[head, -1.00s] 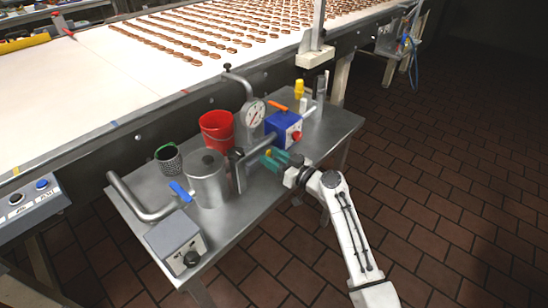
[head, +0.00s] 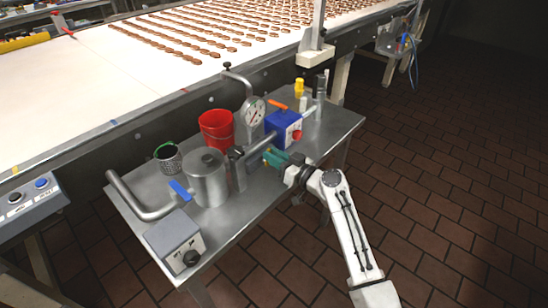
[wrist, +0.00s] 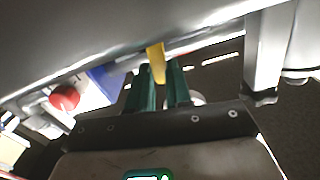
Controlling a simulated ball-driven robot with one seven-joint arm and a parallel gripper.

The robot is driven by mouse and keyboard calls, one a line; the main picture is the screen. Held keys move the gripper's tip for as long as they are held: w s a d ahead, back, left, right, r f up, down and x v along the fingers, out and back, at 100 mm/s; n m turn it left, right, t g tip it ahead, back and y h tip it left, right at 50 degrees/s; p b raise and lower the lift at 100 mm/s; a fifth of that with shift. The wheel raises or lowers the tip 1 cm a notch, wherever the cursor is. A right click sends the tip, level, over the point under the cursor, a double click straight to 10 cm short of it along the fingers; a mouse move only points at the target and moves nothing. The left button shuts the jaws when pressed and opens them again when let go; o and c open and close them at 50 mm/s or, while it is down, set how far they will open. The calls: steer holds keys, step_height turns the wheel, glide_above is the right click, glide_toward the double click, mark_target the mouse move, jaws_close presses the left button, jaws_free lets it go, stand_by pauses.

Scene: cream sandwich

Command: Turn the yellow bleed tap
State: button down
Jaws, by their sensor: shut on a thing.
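The yellow bleed tap (wrist: 156,58) shows in the wrist view as a yellow lever between the green fingers of my gripper (wrist: 157,88). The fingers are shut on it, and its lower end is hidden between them. In the head view, my gripper (head: 272,157) is at the front edge of the metal table, beside the pipe between the steel pot and the blue box. There the fingers mostly hide the tap.
The steel pot (head: 207,182), red bucket (head: 216,130), blue box (head: 279,127) with a red knob, and round gauge (head: 254,112) stand on the table (head: 236,232). A blue lever (head: 180,190) is at left. The tiled floor in front is clear.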

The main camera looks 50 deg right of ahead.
steer(key=shift+d+f+m+b, duration=0.15)
steer(key=shift+d+m+b, duration=0.2)
steer(key=shift+m, duration=0.55)
steer(key=shift+d+f+m+b, duration=0.15)
steer(key=shift+m+b, duration=0.25)
steer(key=shift+m, duration=0.5)
steer(key=shift+d+f+m+b, duration=0.1)
steer(key=shift+d+m+b, duration=0.3)
steer(key=shift+m, duration=0.5)
steer(key=c, duration=1)
jaws_free()
steer(key=shift+c, duration=0.2)
steer(key=s+b, duration=0.1)
steer(key=s, duration=1)
steer(key=shift+d, duration=0.15)
